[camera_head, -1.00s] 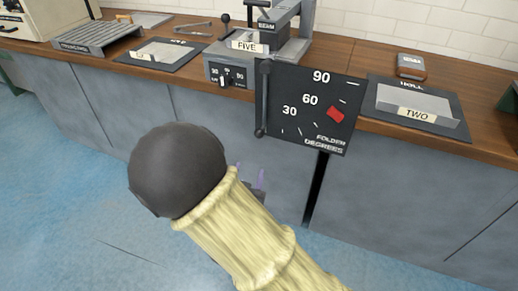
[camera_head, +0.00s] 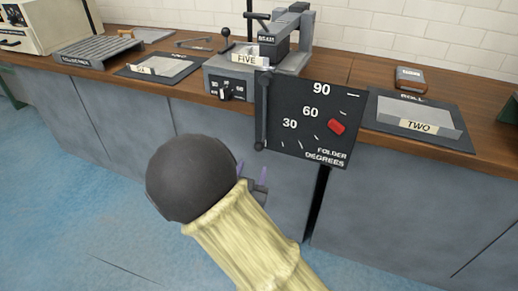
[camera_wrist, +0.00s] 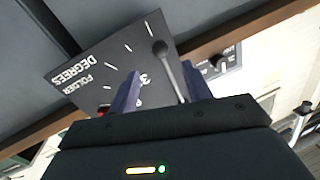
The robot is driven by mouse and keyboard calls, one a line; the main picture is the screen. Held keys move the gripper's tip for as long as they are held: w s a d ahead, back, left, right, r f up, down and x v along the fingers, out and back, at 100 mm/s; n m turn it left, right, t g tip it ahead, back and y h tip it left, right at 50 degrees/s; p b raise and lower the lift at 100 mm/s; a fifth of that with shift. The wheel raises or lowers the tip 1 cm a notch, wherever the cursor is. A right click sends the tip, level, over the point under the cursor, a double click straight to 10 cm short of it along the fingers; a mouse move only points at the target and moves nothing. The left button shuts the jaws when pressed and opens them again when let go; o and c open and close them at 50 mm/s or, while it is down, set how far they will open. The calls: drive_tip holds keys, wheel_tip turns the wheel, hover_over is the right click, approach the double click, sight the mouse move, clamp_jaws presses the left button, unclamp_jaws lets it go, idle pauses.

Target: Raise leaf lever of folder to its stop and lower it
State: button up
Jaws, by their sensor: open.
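The leaf lever, a dark rod (camera_head: 262,105), stands upright along the panel's left edge. In the wrist view the panel (camera_wrist: 112,58) is turned, and the lever (camera_wrist: 173,72) with its round end shows between my fingers in the picture. My gripper (camera_head: 253,172) is open just below the panel's lower left; it also shows in the wrist view (camera_wrist: 162,70). Contact with the lever cannot be told.
Above the panel stands a grey machine (camera_head: 290,60) with a sign FIVE and a small dial (camera_head: 227,91). A tray marked TWO (camera_head: 425,125) lies right, another tray (camera_head: 155,68) left. The wooden bench edge (camera_head: 375,134) runs behind the panel. The floor in front is clear.

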sight(258, 151)
drive_tip(key=w, duration=0.3)
drive_tip(key=w+d+b, duration=0.1)
drive_tip(key=w, duration=0.3)
drive_tip(key=w+b, duration=0.1)
drive_tip(key=w, duration=0.2)
drive_tip(key=shift+w+d, duration=0.35)
clamp_jaws()
